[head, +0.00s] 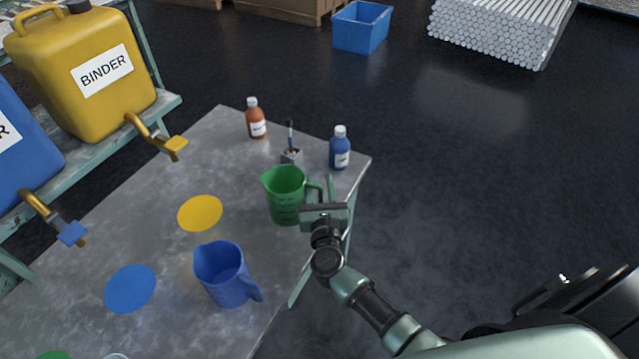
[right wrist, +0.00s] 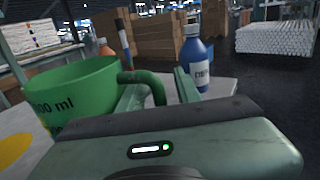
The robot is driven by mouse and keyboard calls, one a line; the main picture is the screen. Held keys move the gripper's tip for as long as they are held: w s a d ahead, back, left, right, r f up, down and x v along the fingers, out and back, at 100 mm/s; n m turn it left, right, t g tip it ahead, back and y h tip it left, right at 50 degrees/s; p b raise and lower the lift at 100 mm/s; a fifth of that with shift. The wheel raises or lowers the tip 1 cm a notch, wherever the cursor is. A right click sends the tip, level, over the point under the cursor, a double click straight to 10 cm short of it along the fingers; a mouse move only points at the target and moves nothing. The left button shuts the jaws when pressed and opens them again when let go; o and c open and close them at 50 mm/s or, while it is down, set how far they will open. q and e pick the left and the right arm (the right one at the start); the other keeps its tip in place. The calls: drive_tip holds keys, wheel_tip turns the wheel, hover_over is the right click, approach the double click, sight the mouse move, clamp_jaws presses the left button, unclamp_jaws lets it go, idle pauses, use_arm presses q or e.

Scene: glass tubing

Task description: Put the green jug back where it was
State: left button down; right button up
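The green jug (head: 284,196) stands upright on the grey table near its right edge, with its handle toward the right. In the right wrist view the jug (right wrist: 75,92) fills the left side, with volume markings on its wall. My right gripper (head: 322,184) is at the jug's handle. In the right wrist view its two fingers (right wrist: 158,88) are apart, with the handle between them and a gap beside it. A green round mark (head: 50,355) shows partly at the bottom edge of the head view. My left gripper is not in view.
A blue jug (head: 222,274) stands in front of the green one. A yellow mark (head: 200,213) and a blue mark (head: 130,288) are bare. Behind stand an orange bottle (head: 257,122), a brush holder (head: 291,157) and a blue bottle (head: 340,150). Canister taps (head: 172,146) overhang the left.

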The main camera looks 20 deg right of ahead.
drive_tip(key=shift+r, duration=0.2)
drive_tip(key=shift+s+a+f, duration=0.15)
drive_tip(key=shift+s, duration=0.15)
drive_tip(key=b+v, duration=0.2)
drive_tip(key=v, duration=0.9)
drive_tip(key=shift+s, duration=0.2)
